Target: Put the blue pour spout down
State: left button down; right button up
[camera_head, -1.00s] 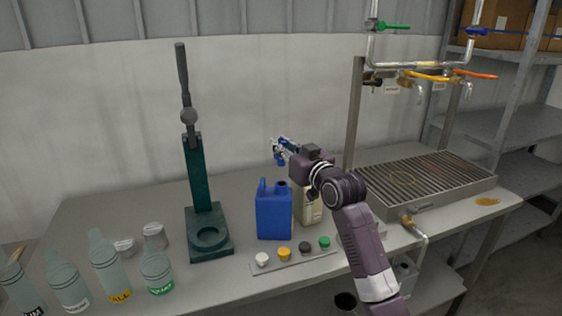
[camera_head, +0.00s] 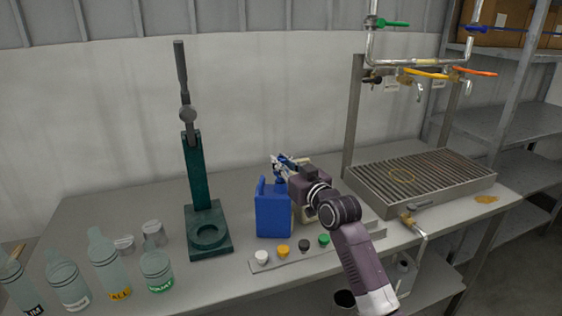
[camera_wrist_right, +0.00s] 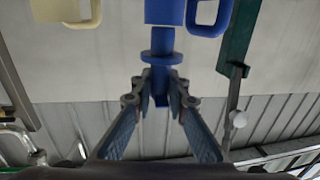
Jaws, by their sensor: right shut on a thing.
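The blue pour spout (camera_wrist_right: 161,58) is between the fingers of my right gripper (camera_wrist_right: 160,88), which is shut on it. In the wrist view its flange and narrow tube point toward the blue jug (camera_wrist_right: 172,12) at the top. In the head view my right gripper (camera_head: 284,166) is just above the blue jug (camera_head: 272,214), near its neck. The spout shows there only as a small blue patch. I cannot tell whether it touches the jug's neck. My left gripper is not in view.
A cream jug (camera_wrist_right: 62,10) stands beside the blue one, mostly behind my arm in the head view. A strip with several caps (camera_head: 290,259) lies in front. A green press stand (camera_head: 206,240) and bottles (camera_head: 110,265) are left; a slatted drain tray (camera_head: 420,180) is right.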

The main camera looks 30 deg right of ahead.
jog(key=shift+f, duration=0.25)
jog(key=o, duration=0.9)
jog(key=shift+c, duration=0.2)
jog(key=shift+r, duration=0.1)
jog(key=shift+r, duration=0.25)
jog(key=shift+r+p, duration=0.4)
jog(key=shift+r, duration=0.2)
jog(key=s+a+b, duration=0.1)
jog(key=s+b, duration=0.1)
jog(key=s, duration=1)
jog(key=shift+f+b, duration=0.3)
